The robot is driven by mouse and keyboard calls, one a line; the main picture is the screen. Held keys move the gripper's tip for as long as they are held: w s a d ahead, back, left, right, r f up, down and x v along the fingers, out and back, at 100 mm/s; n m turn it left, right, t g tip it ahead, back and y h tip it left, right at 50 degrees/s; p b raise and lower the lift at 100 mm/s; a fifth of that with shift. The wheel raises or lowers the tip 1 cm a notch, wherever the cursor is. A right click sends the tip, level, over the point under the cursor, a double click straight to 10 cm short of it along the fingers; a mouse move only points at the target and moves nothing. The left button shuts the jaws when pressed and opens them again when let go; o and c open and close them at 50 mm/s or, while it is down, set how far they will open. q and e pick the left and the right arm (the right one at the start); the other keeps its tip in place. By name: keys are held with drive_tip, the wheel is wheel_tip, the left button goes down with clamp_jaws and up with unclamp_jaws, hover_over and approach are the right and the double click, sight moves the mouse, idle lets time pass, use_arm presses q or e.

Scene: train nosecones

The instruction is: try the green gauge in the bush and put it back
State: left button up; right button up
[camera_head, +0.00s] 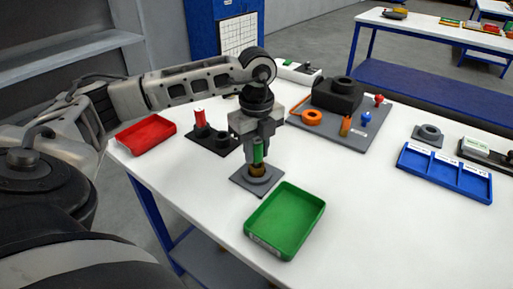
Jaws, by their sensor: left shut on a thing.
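My left gripper (258,142) is shut on the green gauge (258,153), which is upright. The gauge's lower end is at the brass-coloured bush (257,170); I cannot tell how deep it sits in it. The bush stands on a grey square base (247,182) on the white table. A black gauge stand (204,143) is just left of the gripper. A red-topped gauge (199,117) stands in its left place, and its right place looks empty. My right gripper is not in view.
A green tray (308,239) lies close in front of the bush base, and a red tray (146,134) at the left. A grey board (368,126) with a black block, an orange ring and small parts is behind right. A blue divided tray (444,188) is at the right.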

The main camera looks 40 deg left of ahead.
use_arm(q)
drive_tip(key=shift+f+b, duration=0.5)
drive_tip(key=shift+f, duration=0.35)
idle(1.6)
drive_tip(key=shift+r, duration=0.15)
idle(0.9)
drive_tip(key=shift+r+p, duration=1.25)
drive_tip(key=shift+r, duration=0.2)
drive_tip(key=shift+r+p, duration=1.7)
drive_tip(key=shift+r, duration=0.5)
